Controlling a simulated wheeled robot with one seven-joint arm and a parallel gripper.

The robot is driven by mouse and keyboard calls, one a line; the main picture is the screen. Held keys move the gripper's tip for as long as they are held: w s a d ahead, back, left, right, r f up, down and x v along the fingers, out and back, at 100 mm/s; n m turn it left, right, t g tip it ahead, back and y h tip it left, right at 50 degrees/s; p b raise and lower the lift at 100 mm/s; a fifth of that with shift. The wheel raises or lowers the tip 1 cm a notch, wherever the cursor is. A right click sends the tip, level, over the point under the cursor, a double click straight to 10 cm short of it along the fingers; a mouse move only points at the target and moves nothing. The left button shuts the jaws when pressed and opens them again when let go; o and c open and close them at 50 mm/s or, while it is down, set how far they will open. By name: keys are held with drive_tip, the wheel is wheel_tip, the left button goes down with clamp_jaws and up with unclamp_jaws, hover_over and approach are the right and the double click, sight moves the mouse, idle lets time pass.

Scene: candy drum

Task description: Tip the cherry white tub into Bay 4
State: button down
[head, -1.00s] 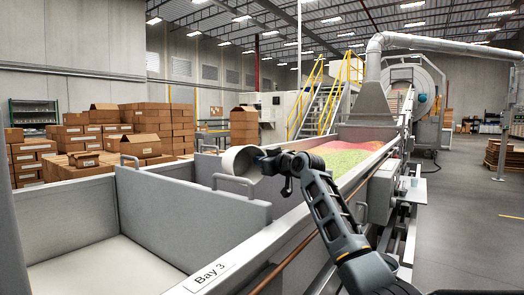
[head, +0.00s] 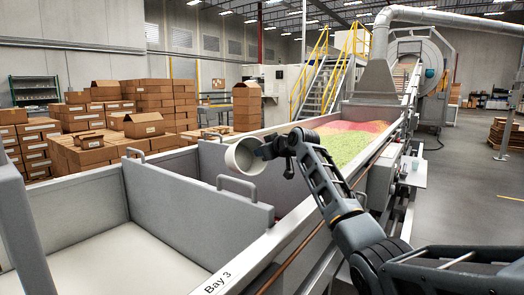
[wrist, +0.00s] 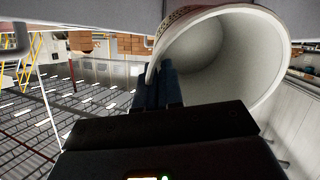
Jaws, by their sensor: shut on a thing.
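The white tub (head: 244,157) is held by my gripper (head: 268,149) over the trough, above and near a handled grey divider (head: 195,180). It lies tilted on its side with its open mouth turned left. In the wrist view my gripper's dark fingers (wrist: 160,92) are shut on the wall of the tub (wrist: 262,40). Its pale inside looks empty where it shows. The near bay carries the label Bay 3 (head: 217,283), and its pale floor (head: 125,262) is bare. No Bay 4 label can be read, and the floor beyond the divider is mostly hidden.
Green, yellow and red candy (head: 350,140) fills a section farther along the trough. The trough's metal rim (head: 290,228) runs beneath my arm. Stacked cartons (head: 95,130) stand to the left, and yellow-railed stairs (head: 325,75) rise behind. Open floor (head: 465,200) lies at right.

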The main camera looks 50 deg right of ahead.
drive_tip(key=p, duration=0.1)
drive_tip(key=r+g+p, duration=0.1)
drive_tip(key=shift+w+p, duration=0.25)
drive_tip(key=shift+p, duration=0.05)
drive_tip(key=g+p, duration=0.1)
drive_tip(key=p, duration=0.1)
drive_tip(key=w+g+y+p, duration=0.1)
drive_tip(key=p, duration=0.2)
drive_tip(key=shift+d, duration=0.2)
drive_tip(key=shift+w+d+g+p, duration=0.1)
drive_tip(key=shift+w+g+p, duration=0.15)
drive_tip(key=shift+g+p, duration=0.6)
drive_tip(key=shift+w+f+g+y, duration=0.15)
drive_tip(key=shift+f+g+y, duration=0.15)
drive_tip(key=shift+g, duration=0.05)
drive_tip(key=shift+w+d+g, duration=0.1)
drive_tip(key=shift+g, duration=0.2)
drive_tip(key=shift+w+f+b, duration=0.1)
drive_tip(key=shift+f+b, duration=0.15)
drive_tip(key=shift+b, duration=0.25)
drive_tip(key=shift+g+y, duration=0.3)
drive_tip(key=shift+g, duration=0.3)
drive_tip(key=shift+r, duration=0.1)
